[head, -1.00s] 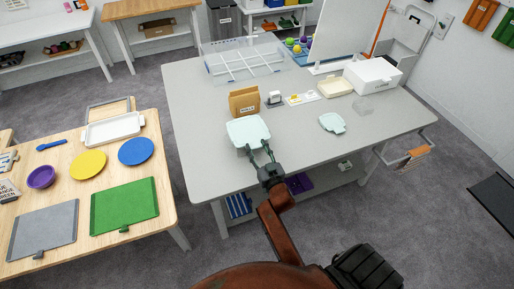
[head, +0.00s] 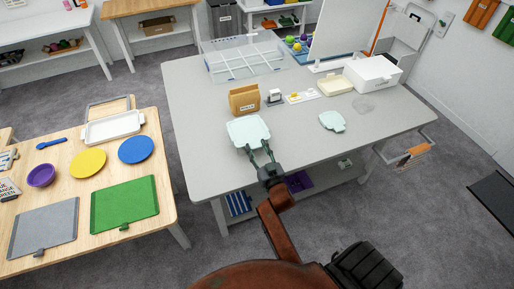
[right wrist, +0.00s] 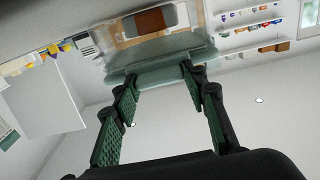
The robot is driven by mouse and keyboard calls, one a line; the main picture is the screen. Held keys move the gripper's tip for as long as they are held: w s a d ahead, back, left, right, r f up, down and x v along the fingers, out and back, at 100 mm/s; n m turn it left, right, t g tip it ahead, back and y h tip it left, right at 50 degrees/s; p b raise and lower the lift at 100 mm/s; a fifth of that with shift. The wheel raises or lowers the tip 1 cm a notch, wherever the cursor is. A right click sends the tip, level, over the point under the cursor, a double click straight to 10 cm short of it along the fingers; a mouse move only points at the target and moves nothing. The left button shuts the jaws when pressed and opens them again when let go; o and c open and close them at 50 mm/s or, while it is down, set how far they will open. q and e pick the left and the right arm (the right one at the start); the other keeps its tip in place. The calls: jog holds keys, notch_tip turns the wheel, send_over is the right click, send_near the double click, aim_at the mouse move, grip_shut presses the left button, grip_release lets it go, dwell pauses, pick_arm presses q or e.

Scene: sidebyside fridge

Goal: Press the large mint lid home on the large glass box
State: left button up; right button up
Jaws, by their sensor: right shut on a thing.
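The large mint lid (head: 247,129) is pale and squarish, near the front left of the grey table. My right gripper (head: 261,151) reaches its front edge, fingers spread apart and shut on the lid. In the right wrist view the two green-padded fingers (right wrist: 160,82) meet the translucent mint lid (right wrist: 163,66) at its near edge. The large glass box cannot be clearly told apart; the lid hides whatever is under it. A smaller mint lid (head: 332,121) lies flat to the right, apart from the gripper. My left gripper is out of view.
Behind the lid stand a brown paper-like holder (head: 244,99), a small stamp-like item (head: 275,97) and a clear divided tray (head: 245,64). A small clear piece (head: 364,104) and a white box (head: 372,74) are at the right.

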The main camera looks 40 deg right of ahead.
jog(key=shift+f, duration=0.3)
jog(key=o, duration=1.1)
jog(key=shift+c, duration=0.2)
jog(key=v, duration=0.7)
jog(key=shift+s+a, duration=0.1)
jog(key=shift+s, duration=0.15)
jog(key=shift+f, duration=0.1)
